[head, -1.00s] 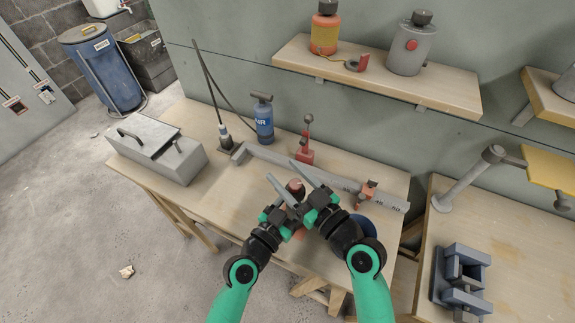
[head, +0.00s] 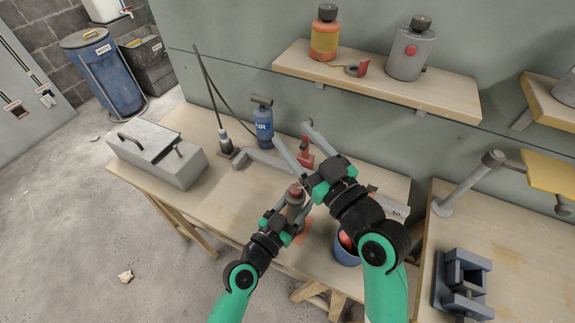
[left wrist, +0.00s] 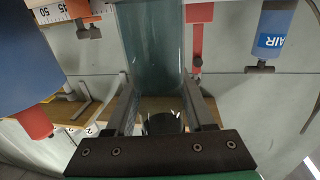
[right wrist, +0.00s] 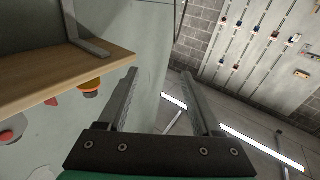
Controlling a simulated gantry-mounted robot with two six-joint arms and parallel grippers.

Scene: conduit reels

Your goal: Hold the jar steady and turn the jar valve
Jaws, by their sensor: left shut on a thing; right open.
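The jar (head: 296,194) stands at the middle of the workbench, with a brownish top showing between my two arms. In the left wrist view it is a translucent teal cylinder (left wrist: 155,45) between the fingers. My left gripper (head: 291,212) is shut on the jar from the front left. My right gripper (head: 291,133) is open and empty, up and to the right of the jar, its fingers pointing to the far left. The right wrist view shows nothing between the fingers. The valve cannot be made out clearly; my grippers cover part of the jar.
A grey toolbox (head: 157,156) is at left. A blue container (head: 346,256) is partly behind my right arm. A shelf (head: 375,78) overhangs the back.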

